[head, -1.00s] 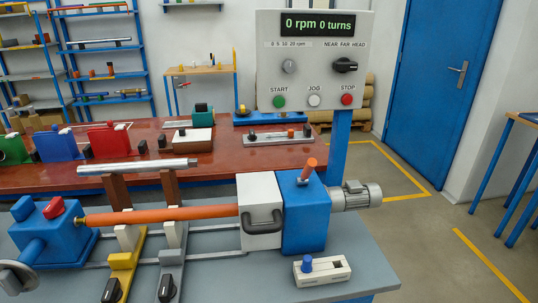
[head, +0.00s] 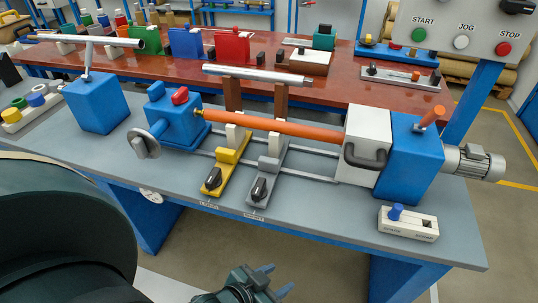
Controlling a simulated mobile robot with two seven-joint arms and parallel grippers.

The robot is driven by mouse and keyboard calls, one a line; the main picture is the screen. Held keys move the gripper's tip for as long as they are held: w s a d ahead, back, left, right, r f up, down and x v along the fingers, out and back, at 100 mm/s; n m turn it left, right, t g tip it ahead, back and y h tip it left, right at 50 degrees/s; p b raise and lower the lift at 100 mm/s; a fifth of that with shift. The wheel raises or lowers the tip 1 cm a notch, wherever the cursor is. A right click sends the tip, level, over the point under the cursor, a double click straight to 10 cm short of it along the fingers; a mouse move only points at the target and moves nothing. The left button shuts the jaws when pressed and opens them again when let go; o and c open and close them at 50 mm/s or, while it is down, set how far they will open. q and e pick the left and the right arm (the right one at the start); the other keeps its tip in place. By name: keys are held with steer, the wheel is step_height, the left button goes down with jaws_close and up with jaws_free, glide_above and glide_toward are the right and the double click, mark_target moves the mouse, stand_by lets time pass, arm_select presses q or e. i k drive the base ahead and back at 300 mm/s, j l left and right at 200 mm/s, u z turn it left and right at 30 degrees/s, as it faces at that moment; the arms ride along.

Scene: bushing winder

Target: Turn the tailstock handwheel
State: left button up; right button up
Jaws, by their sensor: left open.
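The tailstock (head: 180,122) is a blue block with a red knob on top, at the left part of the winder on the grey bench. Its handwheel (head: 143,145) is a grey disc on a blue shaft, facing the front left. An orange rod (head: 270,126) runs from the tailstock to the white headstock box (head: 362,150). My left gripper (head: 277,279) is at the bottom edge, in front of and below the bench. Its two fingers are apart with nothing between them. It is well away from the handwheel, to its lower right. My right gripper is not in view.
The bench top (head: 330,215) has a free front strip. A yellow lever base (head: 226,171) and a grey one (head: 266,177) stand right of the handwheel. A blue block with a tilted post (head: 96,104) stands to its left. A white switch box (head: 408,224) is at the right.

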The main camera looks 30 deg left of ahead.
mark_target(145, 145)
steer(key=u, duration=1.95)
steer(key=i+j+z, duration=0.15)
steer(key=l, duration=0.05)
